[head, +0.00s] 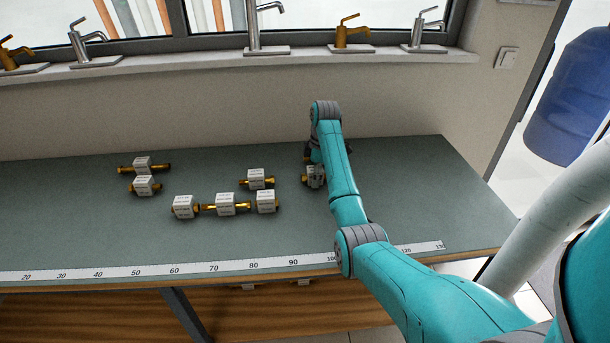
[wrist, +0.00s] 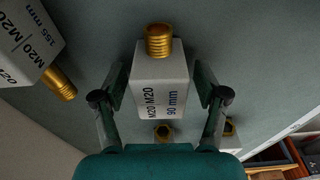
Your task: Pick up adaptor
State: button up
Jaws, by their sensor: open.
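An adaptor (wrist: 161,80) with a white block body marked "M20 M20 90 mm" and a brass threaded end is centred in the wrist view. My gripper (wrist: 160,92) is open, with one finger on each side of this block; I cannot tell whether either finger touches it. In the head view, a white-and-brass adaptor (head: 315,177) shows beside the end of my arm, which largely hides the gripper. Another adaptor (wrist: 28,45), marked "M20 M20 155 mm", lies to the left in the wrist view.
Several similar adaptors, including one (head: 226,203) near the middle, rest on the grey-green bench (head: 100,235). A measuring strip (head: 215,268) runs along its front edge. Taps (head: 352,35) stand on the sill (head: 150,66) behind. The bench's left front is clear.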

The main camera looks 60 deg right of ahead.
jog(key=shift+c, duration=0.3)
jog(key=c, duration=1.2)
jog(key=shift+c, duration=0.2)
